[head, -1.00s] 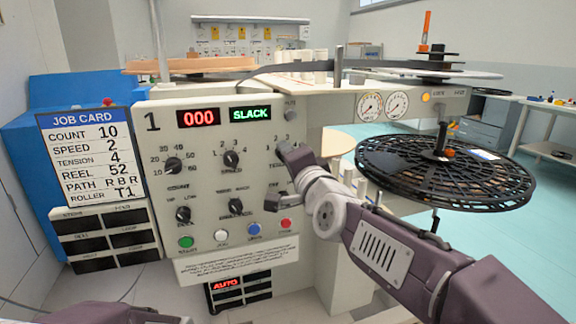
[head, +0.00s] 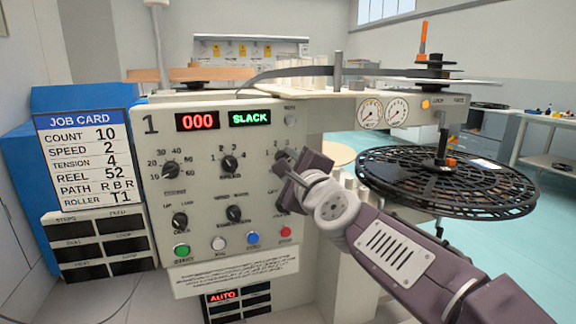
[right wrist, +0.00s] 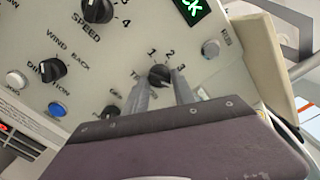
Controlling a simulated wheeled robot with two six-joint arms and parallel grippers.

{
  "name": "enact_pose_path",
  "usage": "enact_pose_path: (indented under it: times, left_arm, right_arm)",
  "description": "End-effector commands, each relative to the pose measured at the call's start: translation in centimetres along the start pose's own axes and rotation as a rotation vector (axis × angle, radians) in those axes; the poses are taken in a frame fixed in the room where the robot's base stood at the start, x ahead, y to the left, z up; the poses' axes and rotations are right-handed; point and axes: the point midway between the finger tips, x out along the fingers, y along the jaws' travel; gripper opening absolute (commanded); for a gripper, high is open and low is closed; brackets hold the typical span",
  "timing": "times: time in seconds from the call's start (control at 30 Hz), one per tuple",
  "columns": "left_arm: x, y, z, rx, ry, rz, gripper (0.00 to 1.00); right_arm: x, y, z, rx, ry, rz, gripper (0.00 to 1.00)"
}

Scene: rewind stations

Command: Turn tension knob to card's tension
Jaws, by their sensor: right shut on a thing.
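The job card (head: 90,160) at the left of the head view reads count 10, speed 2, tension 4, reel 52, path R B R, roller T1. The tension knob (right wrist: 160,75) is a small black dial with 1, 2 and 3 visible around it in the right wrist view. My right gripper (head: 286,167) is shut on this knob at the panel's right side, with one finger on each side of it. The gripper partly hides the dial in the head view, and I cannot tell its pointer's exact setting. My left gripper is out of view.
The panel (head: 210,143) shows red 000 and green SLACK. The speed knob (head: 229,163) and direction knob (head: 234,213) are left of my gripper. Coloured buttons, including a red one (head: 286,232), line the bottom.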

Motion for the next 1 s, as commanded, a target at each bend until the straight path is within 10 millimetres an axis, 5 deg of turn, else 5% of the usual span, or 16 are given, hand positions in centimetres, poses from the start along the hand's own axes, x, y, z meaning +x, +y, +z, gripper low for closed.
enact_pose_path:
  times: [0.8,0.83,0.9,1.0]
  left_arm:
    - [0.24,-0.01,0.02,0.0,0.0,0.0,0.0]
    - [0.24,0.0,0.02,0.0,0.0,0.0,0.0]
    - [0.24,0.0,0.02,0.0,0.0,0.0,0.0]
    - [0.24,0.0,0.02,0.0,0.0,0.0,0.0]
  right_arm:
    - [0.02,0.12,-0.03,0.107,0.001,0.002,0.0]
    - [0.02,0.12,-0.03,0.106,0.001,0.002,0.39]
    - [0.02,0.11,-0.03,0.106,0.001,0.001,0.52]
    - [0.02,0.09,-0.02,0.105,0.0,0.001,0.52]
